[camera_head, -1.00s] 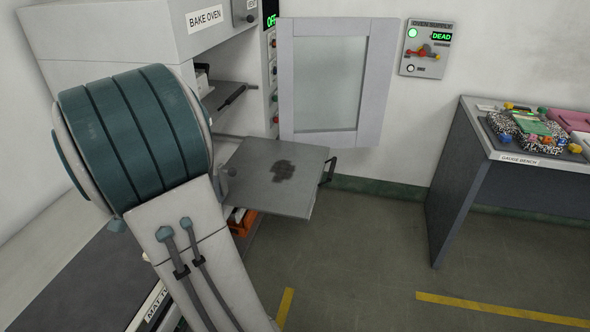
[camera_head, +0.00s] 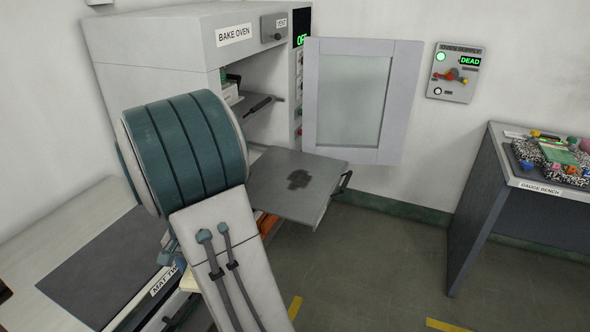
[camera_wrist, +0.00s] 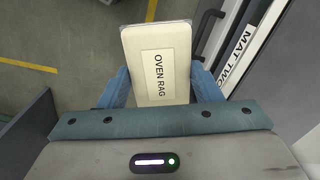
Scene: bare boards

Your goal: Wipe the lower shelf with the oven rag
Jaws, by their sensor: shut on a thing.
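The oven rag (camera_wrist: 157,62), a cream pad labelled OVEN RAG, is held between the two blue fingers of my gripper (camera_wrist: 160,88) in the wrist view. Below it there is floor. In the head view my arm hides most of the gripper. The bake oven (camera_head: 160,50) stands open. Its lower shelf (camera_head: 325,178) is a grey plate pulled out toward the front, with a dark stain (camera_head: 299,180) on it. The shelf's left part is hidden behind my arm. My gripper is apart from the shelf.
The oven door (camera_head: 395,100) is swung open to the right. A dark-handled item (camera_head: 258,105) sticks out at the upper shelf. A bench with a dark mat (camera_head: 95,265) stands at the left. The gauge bench (camera_head: 500,200) is at the right, with clear floor between.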

